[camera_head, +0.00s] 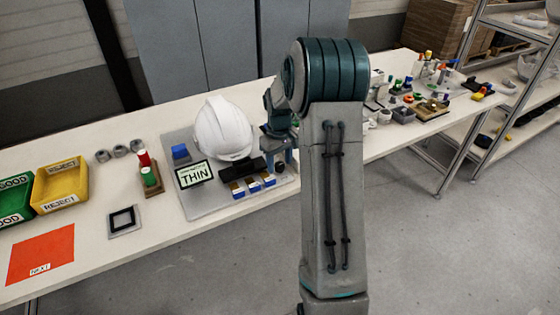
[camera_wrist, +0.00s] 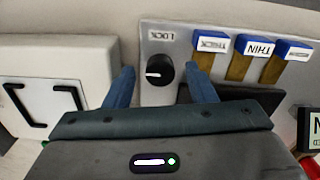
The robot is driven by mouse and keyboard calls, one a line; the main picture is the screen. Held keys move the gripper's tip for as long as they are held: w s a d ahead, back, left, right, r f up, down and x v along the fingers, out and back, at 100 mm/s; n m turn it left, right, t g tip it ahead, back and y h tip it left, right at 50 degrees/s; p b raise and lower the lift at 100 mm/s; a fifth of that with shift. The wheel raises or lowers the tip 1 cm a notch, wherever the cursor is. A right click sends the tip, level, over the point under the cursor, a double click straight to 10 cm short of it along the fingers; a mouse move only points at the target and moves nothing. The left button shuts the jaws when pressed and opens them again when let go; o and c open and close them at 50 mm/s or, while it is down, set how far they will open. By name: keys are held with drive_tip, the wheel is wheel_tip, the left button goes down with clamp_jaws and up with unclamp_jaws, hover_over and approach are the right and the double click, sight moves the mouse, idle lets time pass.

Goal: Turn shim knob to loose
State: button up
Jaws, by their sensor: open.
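The shim knob (camera_wrist: 159,73) is a round black dial with a white mark on its left side in the wrist view. It sits on a light grey panel (camera_wrist: 150,95) under a small label that seems to read LOCK. My gripper (camera_wrist: 160,69) is open, with one blue finger on each side of the knob in the picture. I cannot tell whether the fingers touch it. In the head view my gripper (camera_head: 277,152) is low over the right end of the fixture plate (camera_head: 205,205), and the knob is not clearly visible there.
Several blue-topped tabs, including a THIN tab (camera_wrist: 258,46), stand beside the knob. A white helmet shell (camera_head: 223,130), a display reading THIN (camera_head: 194,174) and a black block (camera_head: 241,167) are close by. Yellow (camera_head: 60,187) and green bins (camera_head: 14,202) stand at the left.

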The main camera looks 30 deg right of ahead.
sight(279, 165)
wheel_tip(279, 165, up, 14)
drive_tip(key=shift+f, duration=0.25)
idle(0.4)
drive_tip(key=s+a+r+m+t+p, duration=0.15)
drive_tip(key=s+a+r, duration=0.35)
drive_tip(key=s+a, duration=0.7)
drive_tip(key=s+a+f+t+p, duration=0.1)
drive_tip(key=s+a+f, duration=0.1)
drive_tip(key=s, duration=1.1)
drive_tip(key=shift+s+a+m, duration=0.2)
drive_tip(key=shift+a+m, duration=0.25)
drive_tip(key=shift+a, duration=0.4)
